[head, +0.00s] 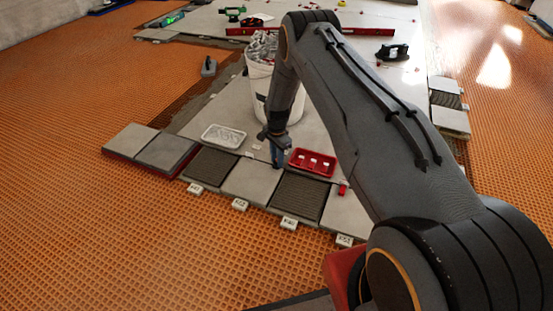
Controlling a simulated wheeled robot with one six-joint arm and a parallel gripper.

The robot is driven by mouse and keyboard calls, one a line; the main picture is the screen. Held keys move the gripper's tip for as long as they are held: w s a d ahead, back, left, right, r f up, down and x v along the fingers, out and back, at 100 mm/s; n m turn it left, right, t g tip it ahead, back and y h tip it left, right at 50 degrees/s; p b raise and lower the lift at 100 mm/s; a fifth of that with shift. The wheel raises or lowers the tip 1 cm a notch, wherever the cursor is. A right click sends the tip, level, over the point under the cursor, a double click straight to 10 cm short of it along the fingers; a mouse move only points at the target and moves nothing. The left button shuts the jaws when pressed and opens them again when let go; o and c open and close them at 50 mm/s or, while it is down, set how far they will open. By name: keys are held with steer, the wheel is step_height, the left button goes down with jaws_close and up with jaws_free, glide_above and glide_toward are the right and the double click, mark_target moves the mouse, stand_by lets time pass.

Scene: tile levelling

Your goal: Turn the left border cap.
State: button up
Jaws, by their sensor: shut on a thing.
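My gripper (277,164) points down at the back edge of the front row of tiles, beside the red tray. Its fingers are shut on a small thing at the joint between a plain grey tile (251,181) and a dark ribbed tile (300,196). This place fits the left border cap, but the fingers hide it, so its shape and turn angle cannot be told. A small red cap (343,188) stands farther right on the same row, clear of my gripper.
A red tray (312,162) lies close right of my gripper, and a white tray (223,136) lies to its left. A white bucket (259,88) stands behind. Several white numbered tags (240,204) line the front tile edge. Orange matting (150,245) in front is clear.

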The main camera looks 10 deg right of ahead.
steer(key=shift+w+r, duration=0.15)
steer(key=shift+w, duration=0.2)
steer(key=o, duration=0.9)
steer(key=shift+c, duration=0.2)
steer(key=shift+o, duration=0.9)
steer(key=shift+s, duration=0.15)
step_height(320, 180, up, 8)
steer(key=p, duration=0.3)
